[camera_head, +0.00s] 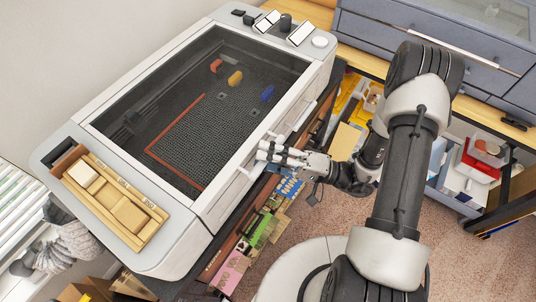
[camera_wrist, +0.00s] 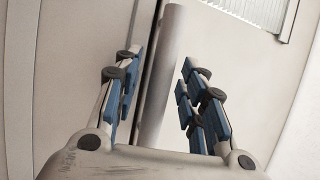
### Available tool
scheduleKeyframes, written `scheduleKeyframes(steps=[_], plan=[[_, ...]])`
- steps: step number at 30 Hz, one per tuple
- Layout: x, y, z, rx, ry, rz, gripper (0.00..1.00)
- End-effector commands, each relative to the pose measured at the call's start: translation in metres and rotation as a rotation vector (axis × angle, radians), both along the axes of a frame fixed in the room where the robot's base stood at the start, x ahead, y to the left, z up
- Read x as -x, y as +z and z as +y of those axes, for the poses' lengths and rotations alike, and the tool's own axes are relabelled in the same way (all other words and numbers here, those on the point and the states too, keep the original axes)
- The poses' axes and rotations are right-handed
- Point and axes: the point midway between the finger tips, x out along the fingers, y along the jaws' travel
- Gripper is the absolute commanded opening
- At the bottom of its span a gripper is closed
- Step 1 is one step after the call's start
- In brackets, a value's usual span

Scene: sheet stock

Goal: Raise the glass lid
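The glass lid (camera_head: 190,85) is a dark pane in a white frame on top of a large white machine (camera_head: 190,222). It lies shut, and the bed shows through it. A pale bar handle (camera_head: 303,117) runs along the lid's front edge. My gripper (camera_head: 265,151) is at this front edge, its fingers reaching over the handle, part of which they hide. In the wrist view, the round handle bar (camera_wrist: 165,75) lies between the two blue-padded fingers (camera_wrist: 158,95). Gaps show on both sides, so my gripper is open around the bar.
Under the glass lie red, yellow and blue pieces (camera_head: 235,78) and a red outline. A wooden tray of blocks (camera_head: 110,195) sits on the machine's left end. Grey drawers (camera_head: 440,45) stand at the back right. Shelves of coloured stock (camera_head: 265,228) lie below the machine's front.

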Motion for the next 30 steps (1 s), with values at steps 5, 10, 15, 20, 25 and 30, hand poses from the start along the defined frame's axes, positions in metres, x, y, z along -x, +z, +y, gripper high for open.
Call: scheduleKeyframes(steps=[5,10,15,20,25,30], plan=[[0.0,0.0001,-0.0003,0.0,0.0,0.0,0.28],[0.0,0.0,-0.0004,0.0,0.0,0.0,0.17],[0.0,0.0,-0.0004,0.0,0.0,0.0,0.05],[0.0,0.0,-0.0004,0.0,0.0,0.0,0.0],[0.0,0.0,-0.0004,0.0,0.0,0.0,0.0],[0.0,0.0,-0.0004,0.0,0.0,0.0,0.0]])
